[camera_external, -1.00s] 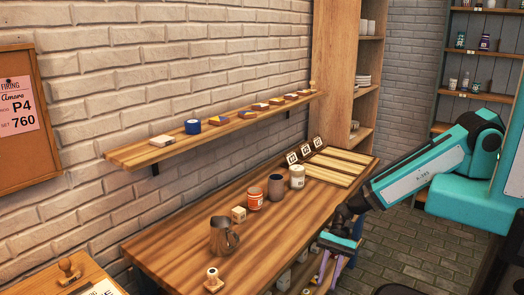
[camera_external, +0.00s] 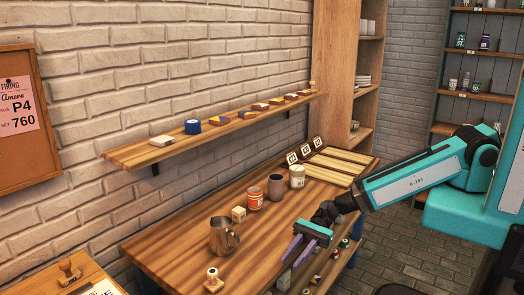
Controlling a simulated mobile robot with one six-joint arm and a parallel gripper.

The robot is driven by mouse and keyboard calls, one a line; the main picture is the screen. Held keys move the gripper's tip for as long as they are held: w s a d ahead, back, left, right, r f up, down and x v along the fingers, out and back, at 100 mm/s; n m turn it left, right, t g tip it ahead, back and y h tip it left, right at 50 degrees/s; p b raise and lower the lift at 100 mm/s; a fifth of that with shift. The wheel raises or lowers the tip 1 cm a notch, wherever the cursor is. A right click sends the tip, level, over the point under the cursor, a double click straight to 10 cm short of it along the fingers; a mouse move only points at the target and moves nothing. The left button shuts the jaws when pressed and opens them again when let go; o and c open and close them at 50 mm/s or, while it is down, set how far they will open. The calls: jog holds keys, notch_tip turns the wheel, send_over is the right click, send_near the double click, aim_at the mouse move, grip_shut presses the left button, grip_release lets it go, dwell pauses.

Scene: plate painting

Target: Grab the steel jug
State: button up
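The steel jug (camera_external: 221,238) stands upright on the wooden table (camera_external: 183,245), towards its near left part, with its handle on the right side. My gripper (camera_external: 288,255) is over the table's front edge, to the right of the jug and apart from it. Its two purple fingers point down and left with a gap between them, and nothing shows between them.
A wooden block (camera_external: 239,214), an orange-labelled jar (camera_external: 255,198), a dark grey cup (camera_external: 275,185) and a pale jar (camera_external: 297,176) stand in a row behind the jug. A stamp (camera_external: 213,277) stands in front. A wall shelf (camera_external: 135,155) runs above the table.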

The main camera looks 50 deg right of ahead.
jog(key=w+d+r+t+b, duration=0.1)
jog(key=w+b, duration=0.3)
jog(key=w+d+r+t+y+b, duration=0.1)
jog(key=w+d+b, duration=0.1)
jog(key=w+b, duration=0.2)
jog(key=w+d+r+m+b, duration=0.1)
jog(key=w+b, duration=0.3)
jog(key=shift+w+d+r+t+y, duration=0.15)
jog(key=shift+w+d+t+y, duration=0.1)
jog(key=shift+t+y, duration=0.15)
jog(key=shift+w+d+r, duration=0.3)
jog(key=shift+w+r, duration=0.15)
jog(key=shift+r, duration=0.05)
send_near(237, 243)
jog(key=a, duration=0.1)
jog(key=w+a+p, duration=0.1)
jog(key=a, duration=0.1)
jog(key=shift+a, duration=0.8)
jog(key=shift+a, duration=0.15)
jog(key=shift+w+a+f+p, duration=0.15)
jog(key=shift+a+p, duration=0.15)
jog(key=shift+a, duration=0.5)
jog(key=shift+w+a+r+p, duration=0.15)
jog(key=shift+a+p, duration=0.1)
jog(key=shift+a, duration=0.55)
jog(key=shift+w+a+f+p, duration=0.15)
jog(key=shift+a+p, duration=0.15)
jog(key=shift+a, duration=0.55)
